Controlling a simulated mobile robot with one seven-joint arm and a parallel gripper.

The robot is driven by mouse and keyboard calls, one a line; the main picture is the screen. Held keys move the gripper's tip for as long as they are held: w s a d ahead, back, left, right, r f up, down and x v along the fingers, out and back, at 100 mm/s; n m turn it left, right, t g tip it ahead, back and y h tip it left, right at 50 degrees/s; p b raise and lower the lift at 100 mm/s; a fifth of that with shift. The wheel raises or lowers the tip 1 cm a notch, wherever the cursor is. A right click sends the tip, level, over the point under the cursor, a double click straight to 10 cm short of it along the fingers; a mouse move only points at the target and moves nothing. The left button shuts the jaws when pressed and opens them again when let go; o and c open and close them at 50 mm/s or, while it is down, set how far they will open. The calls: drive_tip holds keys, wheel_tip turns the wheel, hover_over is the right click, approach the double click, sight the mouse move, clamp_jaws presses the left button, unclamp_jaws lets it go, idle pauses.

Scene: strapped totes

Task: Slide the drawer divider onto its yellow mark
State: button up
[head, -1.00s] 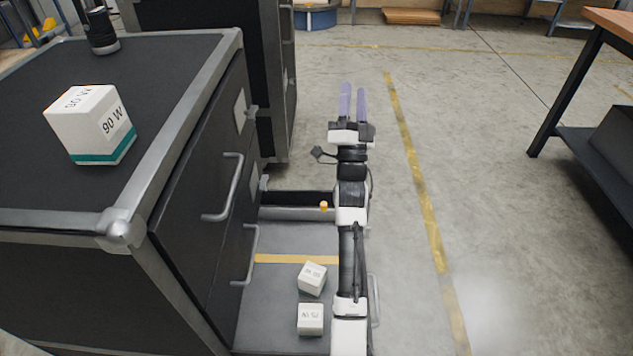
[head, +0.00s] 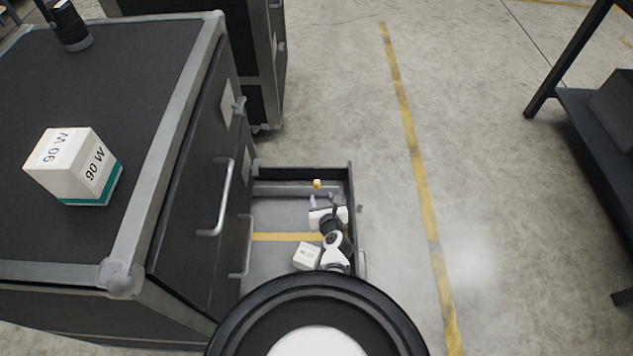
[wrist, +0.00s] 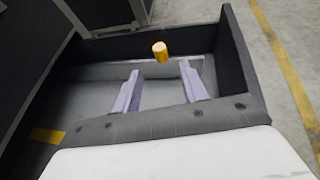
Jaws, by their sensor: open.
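The drawer divider (head: 280,190) is a grey bar across the open drawer, near its far end, with a small yellow knob (head: 317,183) on top. The yellow mark (head: 285,237) is a stripe on the drawer floor, on the near side of the divider and apart from it. My gripper (head: 324,202) is over the drawer, just short of the divider. In the wrist view my open, empty fingers (wrist: 159,68) point at the divider (wrist: 105,72). The knob (wrist: 160,52) appears beyond and between the fingertips. Part of the yellow mark (wrist: 47,136) shows at lower left.
The drawer's right wall (head: 351,190) is close to my gripper. A larger white box (head: 75,165) stands on the cabinet top. Open floor lies right of the drawer.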

sight(318, 185)
drive_tip(key=b+x, duration=0.2)
drive_tip(key=x, duration=0.8)
drive_tip(key=shift+r+b, duration=0.1)
drive_tip(key=shift+b, duration=0.25)
clamp_jaws()
